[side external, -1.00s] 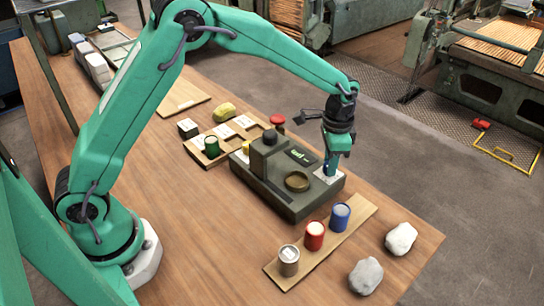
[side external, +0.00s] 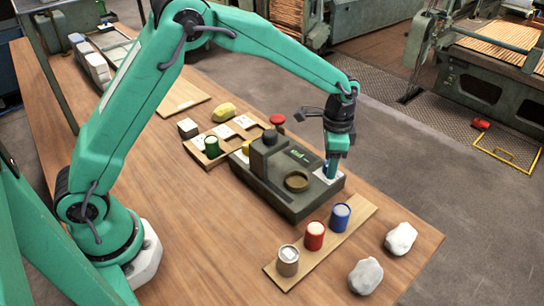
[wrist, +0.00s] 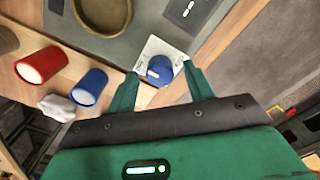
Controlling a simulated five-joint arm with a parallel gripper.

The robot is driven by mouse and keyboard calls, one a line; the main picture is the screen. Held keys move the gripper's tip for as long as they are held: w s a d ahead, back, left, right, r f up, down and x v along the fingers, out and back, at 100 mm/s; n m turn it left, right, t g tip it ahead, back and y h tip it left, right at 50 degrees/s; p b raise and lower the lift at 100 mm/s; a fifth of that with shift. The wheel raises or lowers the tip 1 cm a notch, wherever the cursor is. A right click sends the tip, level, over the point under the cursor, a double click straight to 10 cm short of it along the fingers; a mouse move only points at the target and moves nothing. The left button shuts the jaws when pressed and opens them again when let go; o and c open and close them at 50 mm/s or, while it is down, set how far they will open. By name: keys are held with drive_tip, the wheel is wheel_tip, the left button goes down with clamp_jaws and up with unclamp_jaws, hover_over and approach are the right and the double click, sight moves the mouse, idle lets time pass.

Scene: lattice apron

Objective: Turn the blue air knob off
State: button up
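The blue air knob (wrist: 160,70) sits on a white plate (wrist: 172,47) with small markings at the machine's corner. My gripper (wrist: 160,68) is open, pointing down, with one green finger on each side of the knob. In the wrist view, gaps show between the knob and both fingers. The plate's lettering and the knob's pointer are too small to read. In the side external view, my gripper (side external: 331,168) is low over the right end of the dark machine (side external: 292,205), and its fingers mostly hide the knob.
A wooden board (side external: 325,245) in front holds a grey can (side external: 288,262), a red can (side external: 314,236) and a blue can (side external: 340,217). Two pale stones (side external: 400,238) lie to the right. A red button (side external: 277,119) stands behind the machine. Bare tabletop lies at left.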

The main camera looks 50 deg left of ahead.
drive_tip(key=shift+r, duration=0.1)
wheel_tip(320, 180, up, 7)
drive_tip(key=shift+r, duration=0.3)
idle(0.4)
drive_tip(key=shift+s+a+r, duration=0.2)
drive_tip(key=shift+a+r, duration=0.05)
drive_tip(key=shift+r, duration=0.15)
drive_tip(key=s+a+r+n+t, duration=0.3)
drive_tip(key=s+a+r+n, duration=0.2)
drive_tip(key=s+a+r, duration=0.55)
drive_tip(key=s+a+f+n+t, duration=0.1)
drive_tip(key=s+a+n+t, duration=0.1)
drive_tip(key=s, duration=1.4)
drive_tip(key=shift+s+a+n+t, duration=0.35)
drive_tip(key=shift+a+n, duration=0.4)
drive_tip(key=shift+n, duration=0.35)
